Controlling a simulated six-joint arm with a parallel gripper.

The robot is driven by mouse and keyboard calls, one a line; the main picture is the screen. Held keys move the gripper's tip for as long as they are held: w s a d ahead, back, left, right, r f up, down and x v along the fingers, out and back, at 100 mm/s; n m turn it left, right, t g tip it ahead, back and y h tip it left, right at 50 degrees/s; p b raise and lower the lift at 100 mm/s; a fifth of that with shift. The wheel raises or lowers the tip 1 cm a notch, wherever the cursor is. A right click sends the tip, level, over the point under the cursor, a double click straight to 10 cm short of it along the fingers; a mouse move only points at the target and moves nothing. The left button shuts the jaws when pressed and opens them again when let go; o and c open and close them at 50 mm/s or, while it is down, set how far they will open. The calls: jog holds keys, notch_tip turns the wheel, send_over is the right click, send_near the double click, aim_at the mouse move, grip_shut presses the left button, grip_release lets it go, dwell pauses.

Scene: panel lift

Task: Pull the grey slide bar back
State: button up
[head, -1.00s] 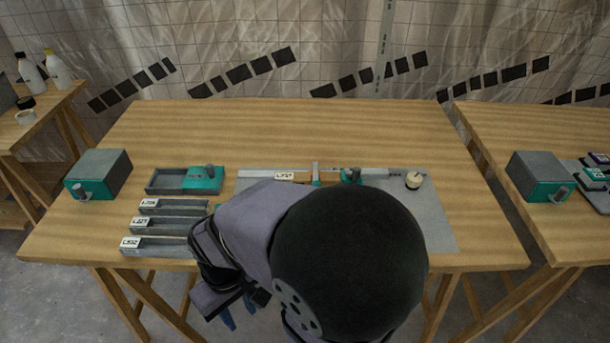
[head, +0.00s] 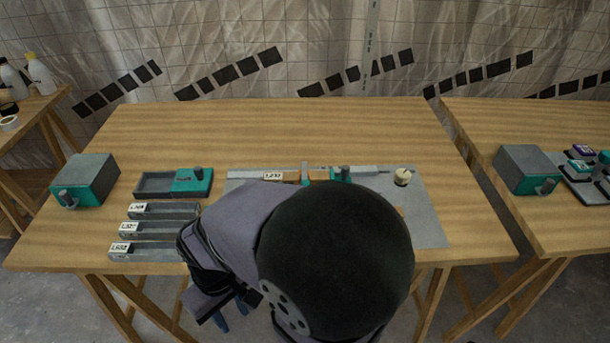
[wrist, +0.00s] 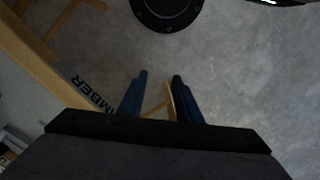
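A long grey rail (head: 365,169) lies along the back of a grey mat (head: 428,215) on the middle table. On it are a short upright grey piece (head: 304,171) and a teal block with a dark knob (head: 340,174). I cannot tell for certain which part is the slide bar; my arm hides the front of this assembly. My gripper (wrist: 160,75) is open and empty in the wrist view, its two blue fingers apart above the floor. In the head view its fingers (head: 231,314) hang in front of the table's front edge, well apart from the rail.
A tray with a teal, knobbed part (head: 192,181) and several labelled grey trays (head: 160,228) stand left of the mat. A teal-grey box (head: 85,180) is at far left. A cream knob (head: 403,177) stands on the mat. The table's back is clear.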

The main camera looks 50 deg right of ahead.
aim_at(304, 182)
jog(key=shift+o, duration=0.6)
jog(key=shift+w+d+r+p, duration=0.2)
jog(key=shift+d+r+p, duration=0.1)
jog(key=shift+r, duration=0.05)
jog(key=w+d+r+n+g+h+p, duration=0.1)
jog(key=d+r+p, duration=0.1)
jog(key=d, duration=0.1)
jog(key=w+d+r+n+g+h+p, duration=0.1)
jog(key=w+d+r+p, duration=0.1)
jog(key=d+r, duration=0.1)
jog(key=w+d+r+n+g+p, duration=0.1)
jog(key=w+d+r+n+p, duration=0.1)
jog(key=d, duration=0.3)
jog(key=shift+w+d+r+h+p, duration=0.1)
jog(key=shift+r+h+p, duration=0.3)
jog(key=shift+r+p, duration=0.2)
jog(key=w+d+r+n+g+h+p, duration=0.1)
jog(key=w+d+r+n+h+p, duration=0.2)
jog(key=d, duration=0.5)
jog(key=w+d+r+n+g+h+p, duration=0.1)
jog(key=w+d+r+n+h, duration=0.2)
jog(key=d, duration=0.4)
jog(key=shift+n+y, duration=0.6)
jog(key=shift+y, duration=0.1)
jog(key=shift+p+x, duration=0.4)
jog(key=shift+x, duration=3.6)
jog(key=shift+w+a+f, duration=0.1)
jog(key=shift+a+f, duration=0.1)
